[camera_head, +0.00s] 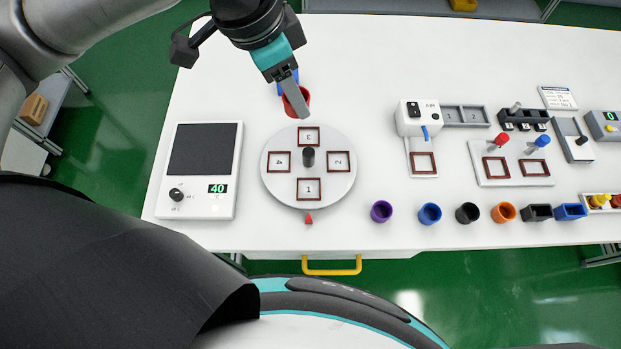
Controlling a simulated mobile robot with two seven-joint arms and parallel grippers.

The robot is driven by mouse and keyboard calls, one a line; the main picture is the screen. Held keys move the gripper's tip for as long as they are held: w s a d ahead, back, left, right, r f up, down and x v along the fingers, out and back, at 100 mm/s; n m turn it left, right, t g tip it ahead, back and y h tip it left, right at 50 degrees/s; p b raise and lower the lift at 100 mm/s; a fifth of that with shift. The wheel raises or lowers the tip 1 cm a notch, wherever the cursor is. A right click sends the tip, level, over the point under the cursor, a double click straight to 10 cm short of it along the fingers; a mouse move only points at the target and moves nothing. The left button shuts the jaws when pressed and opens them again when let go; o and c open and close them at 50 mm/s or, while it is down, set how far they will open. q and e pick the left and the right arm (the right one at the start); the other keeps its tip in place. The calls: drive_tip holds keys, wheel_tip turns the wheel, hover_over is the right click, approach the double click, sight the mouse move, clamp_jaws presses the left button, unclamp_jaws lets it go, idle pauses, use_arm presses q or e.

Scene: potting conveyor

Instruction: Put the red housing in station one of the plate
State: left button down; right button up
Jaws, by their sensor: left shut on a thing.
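The red housing (289,109) is a round cup, partly hidden behind the fingers of my left gripper (297,104). The gripper is shut on it, at the back of the round plate (268,182). The plate is a light grey disc with numbered brown square frames around a dark central knob (308,157). Station one (308,189) is at the front of the plate, near the red pointer (309,218), and is empty. The other stations look empty too. I cannot tell how high the housing is held. My right gripper is not in view.
A blue thing (286,78) shows behind the left gripper. A panel box reading 40 (197,208) stands left of the plate. Purple (381,211), blue (429,213), black and orange cups line the front right. A white machine (417,118) and fixtures stand further right.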

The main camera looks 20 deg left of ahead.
sight(312, 191)
use_arm(q)
drive_tip(key=s+d+m+g+p, duration=0.2)
drive_tip(key=s+d+m+p, duration=0.15)
drive_tip(key=m, duration=0.45)
drive_tip(key=shift+m+h, duration=0.3)
drive_tip(key=f+b, duration=0.1)
drive_tip(key=f, duration=0.5)
drive_tip(key=f+b, duration=0.1)
drive_tip(key=f, duration=0.5)
drive_tip(key=f+b, duration=0.1)
drive_tip(key=f, duration=0.5)
drive_tip(key=shift+s+a+f, duration=0.25)
drive_tip(key=shift+s+f, duration=0.1)
drive_tip(key=shift+f, duration=0.05)
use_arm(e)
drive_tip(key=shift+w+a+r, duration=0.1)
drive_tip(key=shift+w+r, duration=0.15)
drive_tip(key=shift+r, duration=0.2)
use_arm(q)
drive_tip(key=shift+f, duration=0.1)
drive_tip(key=shift+c, duration=1.8)
unclamp_jaws()
drive_tip(key=p+v, duration=0.1)
drive_tip(key=v, duration=1.1)
drive_tip(key=shift+p, duration=0.35)
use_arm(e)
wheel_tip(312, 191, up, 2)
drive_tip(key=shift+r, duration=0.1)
use_arm(q)
drive_tip(key=shift+w, duration=0.1)
